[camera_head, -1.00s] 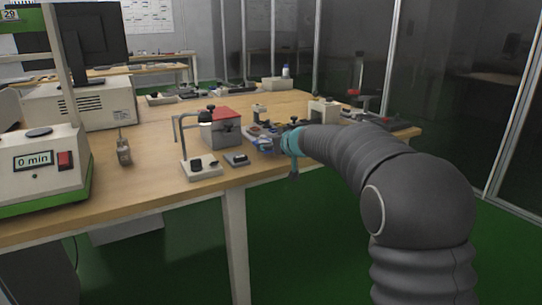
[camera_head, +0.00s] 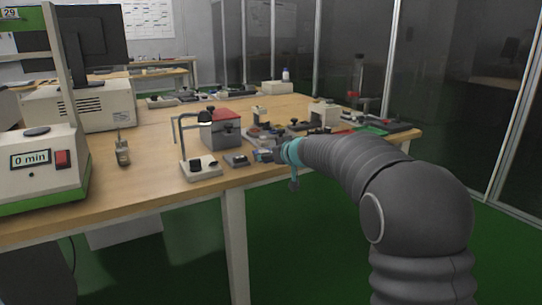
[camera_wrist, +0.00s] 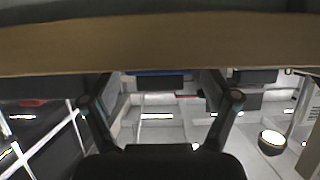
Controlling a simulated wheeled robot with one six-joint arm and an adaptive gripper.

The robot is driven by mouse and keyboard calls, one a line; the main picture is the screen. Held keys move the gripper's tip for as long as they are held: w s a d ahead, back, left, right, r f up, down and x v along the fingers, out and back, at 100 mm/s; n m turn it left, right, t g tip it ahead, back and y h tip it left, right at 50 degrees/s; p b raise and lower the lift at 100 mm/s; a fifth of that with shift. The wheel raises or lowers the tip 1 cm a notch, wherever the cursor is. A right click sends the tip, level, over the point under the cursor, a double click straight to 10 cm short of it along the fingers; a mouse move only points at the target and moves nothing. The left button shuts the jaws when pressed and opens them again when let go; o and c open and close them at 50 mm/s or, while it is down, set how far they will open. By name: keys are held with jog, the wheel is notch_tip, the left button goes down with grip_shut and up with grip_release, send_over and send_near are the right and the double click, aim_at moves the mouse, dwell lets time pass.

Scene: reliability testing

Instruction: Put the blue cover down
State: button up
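My gripper (camera_head: 277,153) is at the table's front edge in the head view, small and partly hidden by my wrist. A small blue thing (camera_head: 262,155), perhaps the blue cover, shows right at its end. In the wrist view the two fingers of my gripper (camera_wrist: 162,82) stand apart. A thin blue strip (camera_wrist: 160,72) lies between them, above a dark block (camera_wrist: 160,83).
The wooden table (camera_head: 150,190) has a grey box with a red top (camera_head: 220,127), a stand with a bent rod (camera_head: 200,167) and a small dark block (camera_head: 236,160) left of my gripper. A white block (camera_head: 324,115) and a green piece (camera_head: 371,130) are to the right.

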jog(key=shift+r+p, duration=0.15)
jog(key=shift+p, duration=0.6)
